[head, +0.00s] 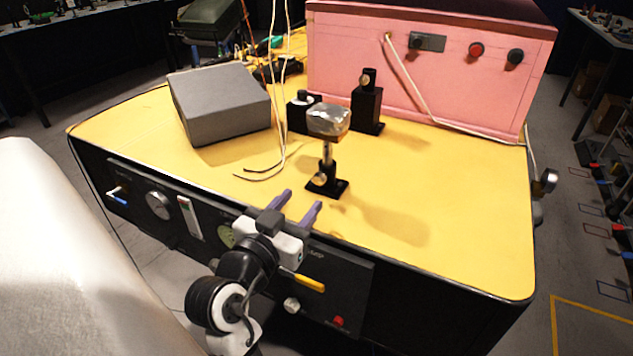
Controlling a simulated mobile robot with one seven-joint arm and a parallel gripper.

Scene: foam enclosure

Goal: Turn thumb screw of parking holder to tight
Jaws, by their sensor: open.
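A short black post holder (328,184) stands near the front of the yellow top, with a pale round thumb screw (319,179) low on its left front. A metal post in it carries a glassy optic (328,118). Behind it stand a taller black holder (367,108) with a round knob near its top, and a low black holder (301,115), partly hidden by the optic. I cannot tell which one is the parking holder, or how tight any screw is. My gripper (297,206) is open and empty, its purple fingers at the front edge, apart from the front holder.
A grey box (219,103) stands at the left rear, with loose white wires (282,120) beside it. A pink foam enclosure (430,70) closes off the back. The right side of the yellow top (465,220) is clear. A black control panel (180,215) faces the front.

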